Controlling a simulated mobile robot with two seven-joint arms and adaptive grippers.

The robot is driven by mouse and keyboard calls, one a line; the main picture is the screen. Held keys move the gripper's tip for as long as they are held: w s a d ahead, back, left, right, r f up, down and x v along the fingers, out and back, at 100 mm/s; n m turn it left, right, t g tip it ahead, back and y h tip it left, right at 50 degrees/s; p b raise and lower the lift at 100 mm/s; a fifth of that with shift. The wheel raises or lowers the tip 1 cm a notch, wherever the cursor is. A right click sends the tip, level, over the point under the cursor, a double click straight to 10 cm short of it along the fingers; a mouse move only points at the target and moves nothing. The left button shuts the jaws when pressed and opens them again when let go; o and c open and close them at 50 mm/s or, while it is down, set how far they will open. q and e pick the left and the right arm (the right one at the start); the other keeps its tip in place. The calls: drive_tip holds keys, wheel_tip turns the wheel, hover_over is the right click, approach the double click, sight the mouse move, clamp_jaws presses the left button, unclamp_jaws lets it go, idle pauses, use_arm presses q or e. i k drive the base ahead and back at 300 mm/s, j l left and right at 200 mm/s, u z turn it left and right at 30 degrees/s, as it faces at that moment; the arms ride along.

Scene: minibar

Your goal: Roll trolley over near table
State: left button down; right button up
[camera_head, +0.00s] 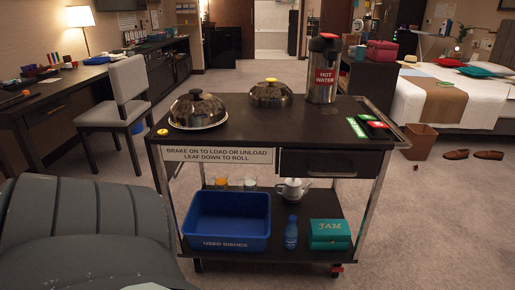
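The black trolley (262,127) stands upright right in front of me, with metal posts and a lower shelf (337,200). A push handle (393,133) is at its right end. A sign (218,156) on its front says brake on to load or unload, leaf down to roll. A wheel with a red part (337,268) shows at the lower right; whether it is braked I cannot tell. A long dark desk (70,90) runs along the left wall, apart from the trolley. No separate table is clear to me. Neither of my grippers is in view.
Two domed covers (270,94) and a hot water flask (323,68) stand on the trolley top. Below are a blue used dishes bin (227,219), bottle (291,233) and teapot (292,190). A grey armchair (80,225) and a chair (122,108) stand left. Carpet right is mostly clear.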

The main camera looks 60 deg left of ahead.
sight(320, 117)
drive_tip(key=u, duration=1.6)
